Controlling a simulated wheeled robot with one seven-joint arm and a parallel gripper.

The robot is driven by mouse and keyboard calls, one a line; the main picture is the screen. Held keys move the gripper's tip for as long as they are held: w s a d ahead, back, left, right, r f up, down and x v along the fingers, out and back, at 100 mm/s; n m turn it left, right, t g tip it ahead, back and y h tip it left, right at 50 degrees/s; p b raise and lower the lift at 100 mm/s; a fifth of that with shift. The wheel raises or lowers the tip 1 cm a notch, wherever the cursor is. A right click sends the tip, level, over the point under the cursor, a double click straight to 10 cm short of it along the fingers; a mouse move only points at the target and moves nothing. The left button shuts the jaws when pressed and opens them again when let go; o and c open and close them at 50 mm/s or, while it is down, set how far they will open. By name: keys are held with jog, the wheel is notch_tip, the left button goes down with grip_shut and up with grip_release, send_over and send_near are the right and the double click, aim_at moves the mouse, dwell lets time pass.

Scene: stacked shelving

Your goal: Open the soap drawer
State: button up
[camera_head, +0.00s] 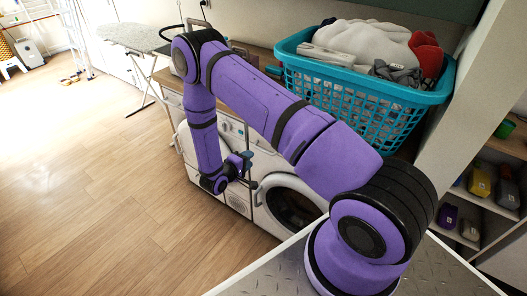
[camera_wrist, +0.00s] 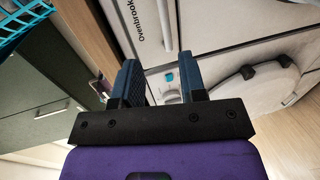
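Two white front-loading washing machines stand under the wooden counter in the head view, the left one (camera_head: 236,198) partly behind my arm, the right one (camera_head: 264,200) with a dark round door. My gripper (camera_head: 244,166) is in front of them, side-on. In the wrist view my gripper (camera_wrist: 160,68) is open, with a clear gap between its two dark fingers and nothing held. Past the fingertips is a white machine front (camera_wrist: 215,40), seen turned sideways. A light panel (camera_wrist: 147,22) lettered "Ovenbrook" may be the soap drawer front; I cannot tell if it is shut.
A turquoise laundry basket (camera_head: 352,88) full of clothes stands on the counter. Shelves (camera_head: 490,205) are at the right. The wooden floor (camera_head: 95,190) at the left is clear; an ironing board (camera_head: 135,37) stands behind.

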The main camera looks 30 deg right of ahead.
aim_at(263, 151)
jog(key=x, duration=0.7)
jog(key=f+x, duration=0.1)
jog(key=x, duration=0.2)
jog(key=shift+w+d, duration=0.2)
jog(key=shift+d, duration=0.05)
jog(key=shift+c, duration=0.4)
grip_shut()
